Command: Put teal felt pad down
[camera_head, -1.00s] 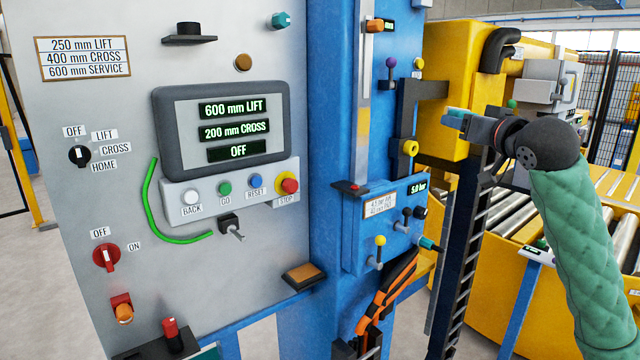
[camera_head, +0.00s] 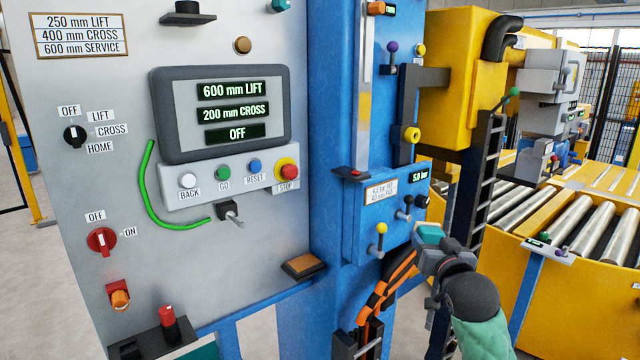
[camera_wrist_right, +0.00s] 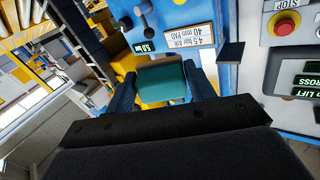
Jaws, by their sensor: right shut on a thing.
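The teal felt pad (camera_head: 430,233) is a small teal block between the fingers of my right gripper (camera_head: 436,252) in the head view. In the right wrist view the teal pad (camera_wrist_right: 162,80) lies between the two dark fingers of my right gripper (camera_wrist_right: 163,92), which is shut on it. The gripper is in front of the lower right of the blue valve box (camera_head: 375,240), below its 5.0 bar display. Whether the pad touches anything beyond the fingers cannot be told. My left gripper is not in view.
Orange-and-black hoses (camera_head: 385,295) run just left of my right gripper. A yellow-knobbed lever (camera_head: 380,236) and black-knobbed levers stand out from the valve box. A black cable ladder (camera_head: 483,185) rises behind. A brown-topped ledge (camera_head: 303,266) sits left; a roller conveyor (camera_head: 570,215) is at right.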

